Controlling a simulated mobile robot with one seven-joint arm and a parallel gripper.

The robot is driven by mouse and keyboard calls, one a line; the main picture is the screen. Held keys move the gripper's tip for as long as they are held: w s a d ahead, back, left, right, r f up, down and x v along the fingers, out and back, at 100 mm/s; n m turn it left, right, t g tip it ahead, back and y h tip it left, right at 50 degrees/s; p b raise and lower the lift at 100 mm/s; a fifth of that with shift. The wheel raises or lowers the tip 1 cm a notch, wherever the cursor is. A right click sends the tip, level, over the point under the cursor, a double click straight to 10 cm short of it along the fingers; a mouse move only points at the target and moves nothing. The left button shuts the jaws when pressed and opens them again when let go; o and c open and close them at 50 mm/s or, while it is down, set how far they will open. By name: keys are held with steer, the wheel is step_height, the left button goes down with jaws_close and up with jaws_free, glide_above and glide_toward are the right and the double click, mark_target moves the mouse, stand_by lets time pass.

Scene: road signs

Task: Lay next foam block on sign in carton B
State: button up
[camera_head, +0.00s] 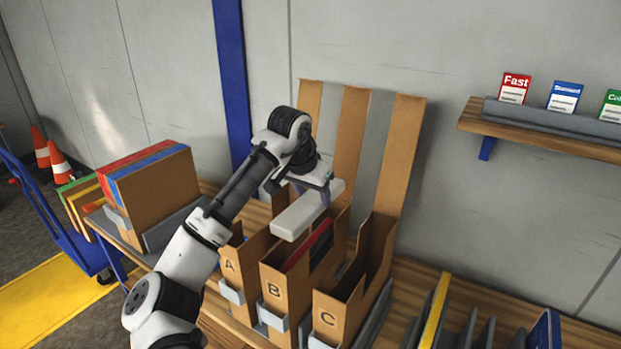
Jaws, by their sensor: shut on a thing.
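My gripper (312,190) is shut on a white foam block (303,212), a long pale bar held tilted above the cartons. The block hangs over the region of carton A and carton B, apart from the sign below as far as I can see. Carton B (284,305) is the middle brown carton, open at the top with its tall flap standing up behind. A red-edged sign (308,247) stands inside it, with a dark strip beside it. The block and my gripper hide part of the carton's back. Whether other foam is in carton B cannot be told.
Carton A (231,266) stands left of B, and carton C (328,312) stands right, seemingly empty. Boxed panels (150,195) stand at the left. A rack with a yellow panel (434,312) is at lower right. A wall shelf (545,133) holds cards.

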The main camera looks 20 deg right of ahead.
steer(key=shift+w+d, duration=0.1)
steer(key=shift+w, duration=0.35)
steer(key=shift+s+f+b, duration=0.15)
steer(key=shift+f+b, duration=0.35)
steer(key=shift+b, duration=0.15)
step_height(320, 180, down, 4)
steer(key=b, duration=0.4)
steer(key=shift+f, duration=1.4)
steer(key=shift+p, duration=0.4)
steer(key=shift+f+b, duration=0.35)
steer(key=shift+f, duration=0.65)
steer(key=o, duration=1)
steer(key=shift+o, duration=0.2)
steer(key=shift+r, duration=0.1)
